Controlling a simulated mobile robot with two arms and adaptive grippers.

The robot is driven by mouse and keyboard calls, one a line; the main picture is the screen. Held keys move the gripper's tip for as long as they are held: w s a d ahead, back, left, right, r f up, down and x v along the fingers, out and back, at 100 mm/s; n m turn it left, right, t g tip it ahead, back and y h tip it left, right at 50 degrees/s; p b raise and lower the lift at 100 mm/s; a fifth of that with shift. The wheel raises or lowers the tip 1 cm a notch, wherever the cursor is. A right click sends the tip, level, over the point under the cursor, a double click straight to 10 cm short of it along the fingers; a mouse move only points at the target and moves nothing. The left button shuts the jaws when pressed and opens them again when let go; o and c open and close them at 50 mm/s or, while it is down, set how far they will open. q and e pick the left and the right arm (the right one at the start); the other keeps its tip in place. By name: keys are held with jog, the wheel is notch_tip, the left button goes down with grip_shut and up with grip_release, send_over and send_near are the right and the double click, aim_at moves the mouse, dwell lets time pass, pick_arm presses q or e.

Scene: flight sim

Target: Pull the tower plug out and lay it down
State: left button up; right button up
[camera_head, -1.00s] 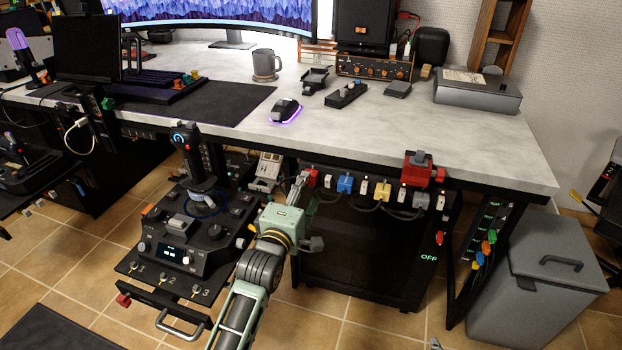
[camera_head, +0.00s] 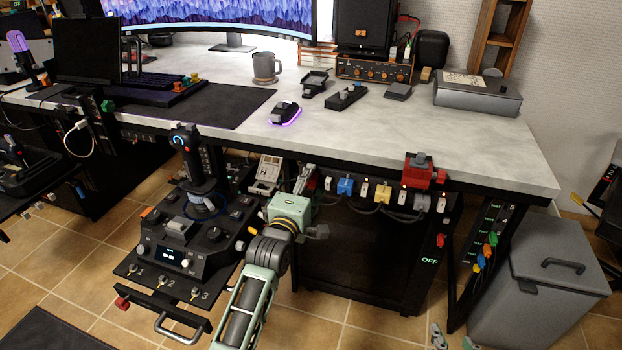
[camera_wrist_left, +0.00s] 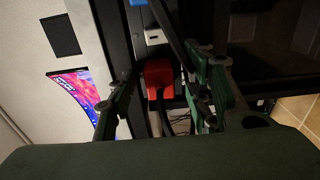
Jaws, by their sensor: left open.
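A red plug (camera_wrist_left: 158,74) with a black cable sits in the power strip under the desk edge. In the head view this red plug (camera_head: 312,181) is at the left end of the row, partly hidden by my gripper. No label shows whether it is the tower plug. My left gripper (camera_head: 303,183) is open at the red plug. In the left wrist view its fingers (camera_wrist_left: 160,95) stand apart on either side of the plug; contact cannot be told. Pale green tips, probably of my right gripper (camera_head: 452,340), show at the bottom edge.
Blue (camera_head: 345,186), yellow (camera_head: 382,192) and grey (camera_head: 421,202) plugs sit further right along the strip. A red boxy part (camera_head: 418,171) is at the desk edge. A joystick panel (camera_head: 195,235) stands left of my arm. A grey bin (camera_head: 545,265) is at right.

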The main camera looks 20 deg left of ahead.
pick_arm(q)
jog(key=shift+p, duration=0.35)
pick_arm(e)
jog(key=shift+s+d+f+g, duration=0.3)
jog(key=shift+s+f+g, duration=0.2)
jog(key=shift+s+f, duration=0.15)
jog(key=shift+s+d+f+g, duration=0.25)
jog(key=shift+s+f+g, duration=0.25)
jog(key=shift+s+f, duration=0.15)
jog(key=shift+s+f+h, duration=0.1)
jog(key=shift+h, duration=0.2)
pick_arm(q)
jog(key=shift+p, duration=0.35)
pick_arm(e)
jog(key=shift+s+d+f+g, duration=0.25)
jog(key=shift+s+f+g, duration=0.2)
jog(key=shift+s, duration=0.25)
jog(key=shift+s+d+f+g, duration=0.3)
jog(key=shift+s+f, duration=0.2)
jog(key=shift+s, duration=0.2)
pick_arm(q)
jog(key=shift+c, duration=0.2)
grip_shut()
